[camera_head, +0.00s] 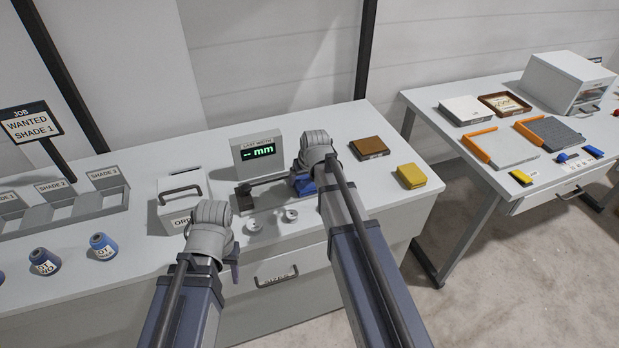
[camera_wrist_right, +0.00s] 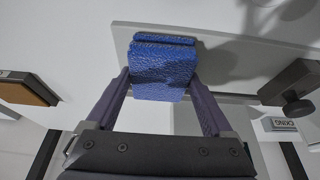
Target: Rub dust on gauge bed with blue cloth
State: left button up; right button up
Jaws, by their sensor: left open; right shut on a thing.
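My right gripper (camera_wrist_right: 160,86) is shut on the blue cloth (camera_wrist_right: 163,62), a thick folded pad. In the wrist view the cloth lies over the grey gauge bed (camera_wrist_right: 245,62); I cannot tell whether it presses on it. In the head view the cloth (camera_head: 302,186) shows below my right wrist, at the right part of the gauge bed (camera_head: 267,207). The gauge display (camera_head: 258,149) reads "-- mm" behind. I cannot make out dust; a dark shadow lies on the bed. My left gripper (camera_head: 234,268) is open and empty, low by the table's front edge.
A brown block (camera_head: 369,148) and a yellow block (camera_head: 411,176) lie to the right. Blue spools (camera_head: 103,246) and a shade rack (camera_head: 75,205) are at left.

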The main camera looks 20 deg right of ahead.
aim_at(290, 191)
jog(key=shift+a, duration=0.8)
jog(key=shift+a+r, duration=0.1)
jog(key=shift+a, duration=1.55)
notch_tip(290, 191, up, 6)
jog(key=p, duration=0.6)
notch_tip(290, 191, up, 3)
jog(key=p, duration=0.3)
